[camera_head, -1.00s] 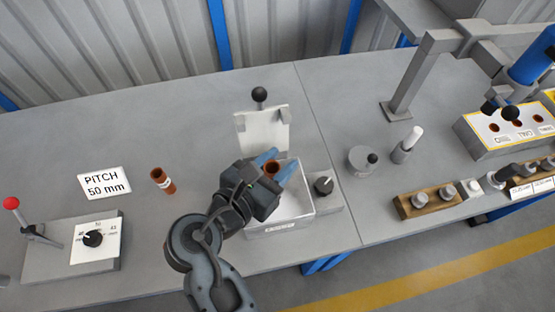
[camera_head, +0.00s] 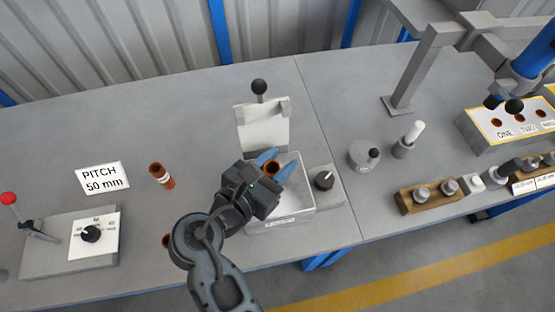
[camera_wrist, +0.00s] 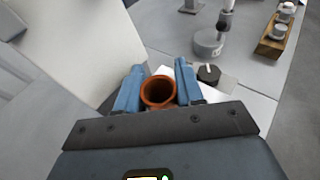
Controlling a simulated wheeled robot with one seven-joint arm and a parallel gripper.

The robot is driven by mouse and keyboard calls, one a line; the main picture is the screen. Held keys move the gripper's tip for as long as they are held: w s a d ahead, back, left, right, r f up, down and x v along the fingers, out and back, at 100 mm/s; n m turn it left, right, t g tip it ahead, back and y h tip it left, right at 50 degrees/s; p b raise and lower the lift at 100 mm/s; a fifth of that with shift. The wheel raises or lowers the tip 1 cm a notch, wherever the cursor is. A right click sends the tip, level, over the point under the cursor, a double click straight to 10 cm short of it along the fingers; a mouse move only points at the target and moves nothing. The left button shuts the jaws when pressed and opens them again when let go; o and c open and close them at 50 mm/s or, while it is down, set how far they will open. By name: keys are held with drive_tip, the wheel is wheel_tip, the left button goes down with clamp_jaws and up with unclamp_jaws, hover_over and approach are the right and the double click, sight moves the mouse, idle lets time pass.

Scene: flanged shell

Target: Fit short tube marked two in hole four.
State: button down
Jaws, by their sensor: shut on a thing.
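My gripper (camera_head: 277,168) is shut on a short copper-brown tube (camera_head: 272,167), held over the open grey-white box in the middle of the bench. In the wrist view the tube (camera_wrist: 158,91) stands between the two blue fingers, its open end facing the camera. No number shows on it. Which hole is four cannot be told.
The white box (camera_head: 306,199) has a raised lid with a black knob and a dial beside it. A red-knobbed lever fixture (camera_head: 70,245) stands at left. A grey post (camera_head: 408,85), a wooden rack (camera_head: 425,200) and small cylinders crowd the right. The bench's back middle is clear.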

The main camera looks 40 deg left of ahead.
drive_tip(key=shift+f+b, duration=0.7)
drive_tip(key=shift+f, duration=1)
drive_tip(key=c, duration=0.6)
unclamp_jaws()
drive_tip(key=shift+c, duration=0.2)
drive_tip(key=shift+s, duration=0.1)
drive_tip(key=shift+v, duration=3.85)
